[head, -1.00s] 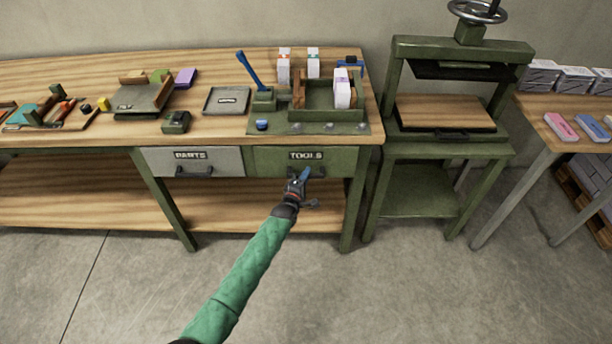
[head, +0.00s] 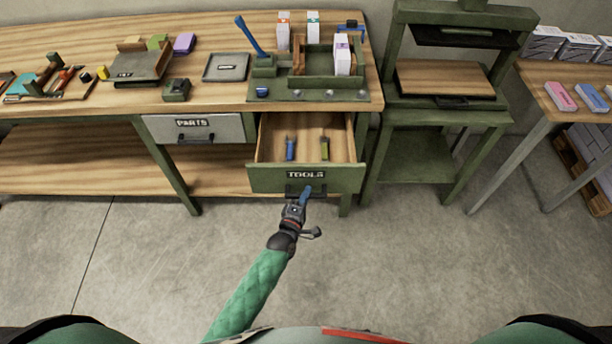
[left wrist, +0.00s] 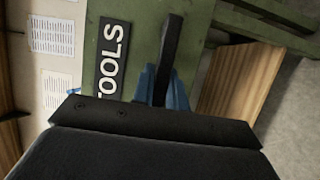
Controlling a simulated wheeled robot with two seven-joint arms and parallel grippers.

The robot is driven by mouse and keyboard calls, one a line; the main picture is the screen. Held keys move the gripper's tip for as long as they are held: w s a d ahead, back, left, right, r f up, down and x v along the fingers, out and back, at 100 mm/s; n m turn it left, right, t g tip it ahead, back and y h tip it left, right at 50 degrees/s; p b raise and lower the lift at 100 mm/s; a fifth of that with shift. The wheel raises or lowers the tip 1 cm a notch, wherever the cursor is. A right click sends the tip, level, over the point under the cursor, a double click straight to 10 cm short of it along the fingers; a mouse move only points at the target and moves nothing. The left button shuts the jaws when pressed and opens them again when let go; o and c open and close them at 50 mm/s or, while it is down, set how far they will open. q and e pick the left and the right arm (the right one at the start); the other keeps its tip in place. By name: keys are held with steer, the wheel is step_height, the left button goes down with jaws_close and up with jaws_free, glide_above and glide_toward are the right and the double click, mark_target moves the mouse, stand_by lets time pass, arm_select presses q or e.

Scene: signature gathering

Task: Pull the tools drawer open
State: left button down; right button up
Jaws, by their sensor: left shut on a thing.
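The green tools drawer (head: 262,180) stands pulled out from under the bench, and its wooden inside shows. A blue-handled tool (head: 290,149) and a yellow-green tool (head: 325,148) lie apart in it. My left gripper (head: 305,193) is at the drawer front, shut on the dark drawer handle (head: 319,189). In the left wrist view the blue fingertips (left wrist: 161,86) are on both sides of the dark handle bar (left wrist: 171,45), beside the TOOLS label (left wrist: 110,60). My right gripper is not in view.
The grey parts drawer (head: 220,127) is closed to the left. A bench leg (head: 180,180) stands left of the open drawer, and a green press (head: 420,150) stands to the right. The concrete floor (head: 130,260) in front is clear.

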arm_select(q)
steer(key=s, duration=0.4)
steer(key=shift+s, duration=0.8)
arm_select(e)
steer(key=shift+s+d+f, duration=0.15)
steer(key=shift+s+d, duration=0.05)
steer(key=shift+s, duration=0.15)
arm_select(q)
steer(key=c, duration=1.4)
jaws_free()
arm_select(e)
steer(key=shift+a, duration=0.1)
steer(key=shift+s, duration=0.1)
